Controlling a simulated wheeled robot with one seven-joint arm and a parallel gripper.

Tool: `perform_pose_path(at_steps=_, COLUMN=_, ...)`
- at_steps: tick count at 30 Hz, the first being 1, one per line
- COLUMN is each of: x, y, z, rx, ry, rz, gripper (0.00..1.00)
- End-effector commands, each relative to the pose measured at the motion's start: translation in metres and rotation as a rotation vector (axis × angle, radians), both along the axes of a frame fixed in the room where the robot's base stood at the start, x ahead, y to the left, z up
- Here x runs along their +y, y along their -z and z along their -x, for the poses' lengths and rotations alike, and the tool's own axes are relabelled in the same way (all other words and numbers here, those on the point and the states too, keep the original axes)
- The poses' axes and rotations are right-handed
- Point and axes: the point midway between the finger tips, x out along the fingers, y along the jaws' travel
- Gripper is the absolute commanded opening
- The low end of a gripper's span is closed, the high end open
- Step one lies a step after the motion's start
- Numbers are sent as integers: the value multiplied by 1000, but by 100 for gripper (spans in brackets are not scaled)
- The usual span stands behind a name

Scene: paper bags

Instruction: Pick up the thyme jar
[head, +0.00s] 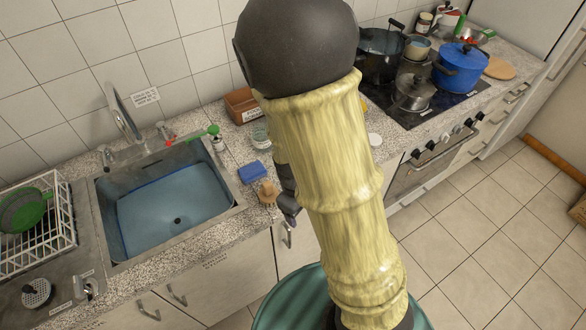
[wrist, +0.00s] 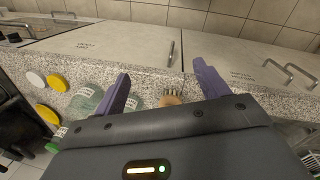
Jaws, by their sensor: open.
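No label that I can read says thyme, so I cannot tell which jar is the thyme jar. A clear glass jar (head: 260,134) stands on the counter behind the blue sponge in the head view. The wrist view shows a large glass jar (wrist: 86,100) left of my gripper, with a smaller glass jar (wrist: 134,102) partly hidden by the left finger. My gripper (wrist: 160,68) is open and empty, its purple fingers apart over the counter's front edge. In the head view my arm hides most of the gripper; one dark finger (head: 288,207) shows near the brush.
A wooden brush (head: 267,191) and blue sponge (head: 252,172) lie right of the sink (head: 180,205). A brown box (head: 241,105) stands by the wall. Yellow lids (wrist: 55,82) and a white lid (wrist: 36,78) show at left. The stove holds a blue pot (head: 460,69) and other cookware.

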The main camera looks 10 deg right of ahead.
Motion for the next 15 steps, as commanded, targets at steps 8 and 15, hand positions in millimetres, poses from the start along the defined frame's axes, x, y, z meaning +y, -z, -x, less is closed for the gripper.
perform_pose_path(at_steps=8, x=-3, y=53, z=-5, rx=93, ry=-442, rz=258, gripper=74)
perform_pose_path(at_steps=15, x=-6, y=63, z=-28, rx=135, ry=-837, rz=544, gripper=74)
